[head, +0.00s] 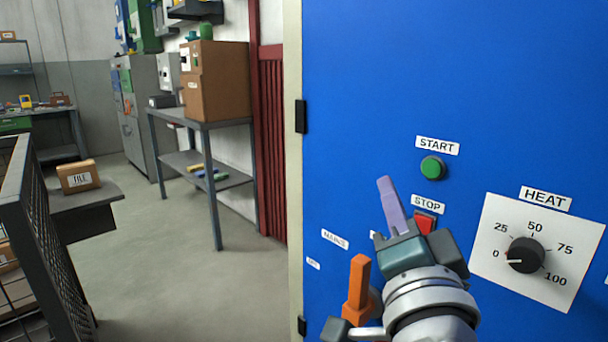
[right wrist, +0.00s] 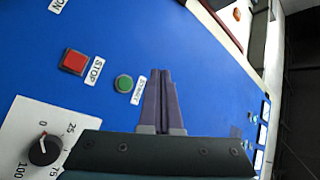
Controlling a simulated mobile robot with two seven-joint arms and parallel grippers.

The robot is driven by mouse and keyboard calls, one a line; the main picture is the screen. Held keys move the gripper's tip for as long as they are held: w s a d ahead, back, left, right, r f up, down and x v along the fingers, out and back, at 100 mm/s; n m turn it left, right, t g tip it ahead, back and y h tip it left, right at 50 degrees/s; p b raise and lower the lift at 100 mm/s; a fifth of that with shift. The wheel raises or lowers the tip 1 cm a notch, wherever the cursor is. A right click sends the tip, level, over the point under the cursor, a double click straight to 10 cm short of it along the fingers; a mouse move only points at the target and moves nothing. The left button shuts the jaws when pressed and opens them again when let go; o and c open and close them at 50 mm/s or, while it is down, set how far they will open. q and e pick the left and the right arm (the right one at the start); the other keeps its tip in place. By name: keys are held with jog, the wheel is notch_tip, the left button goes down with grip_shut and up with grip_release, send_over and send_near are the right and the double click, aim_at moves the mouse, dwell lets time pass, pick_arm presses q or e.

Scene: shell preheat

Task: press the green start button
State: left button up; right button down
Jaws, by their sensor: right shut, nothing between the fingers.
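The green start button (head: 432,168) sits on the blue panel (head: 400,70) under a START label (head: 437,145). It also shows in the right wrist view (right wrist: 124,83), to the left of the fingers. The red stop button (head: 424,222) is below it, partly hidden by my gripper. My right gripper (head: 385,184) is shut and empty, its purple fingers together, in front of the panel to the lower left of the green button. It also shows in the right wrist view (right wrist: 160,72). I cannot tell how far the fingertips are from the panel. My left gripper is out of view.
A heat dial (head: 525,255) points near 0 at the right. An orange handle (head: 357,285) shows beside my right wrist. A grey table (head: 205,125) with cardboard boxes stands left of the panel. The floor (head: 170,240) between is clear.

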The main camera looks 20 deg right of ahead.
aim_at(429, 178)
jog(key=shift+w+d+b, duration=0.3)
jog(key=shift+w+d, duration=0.2)
jog(key=shift+d, duration=0.9)
jog(key=shift+w+d+b, duration=0.25)
jog(key=shift+w+d, duration=0.3)
jog(key=shift+d, duration=0.8)
jog(key=shift+w+d+b, duration=0.3)
jog(key=shift+w+d, duration=0.2)
jog(key=shift+d, duration=0.9)
jog(key=shift+w+d, duration=0.15)
jog(key=shift+d, duration=0.2)
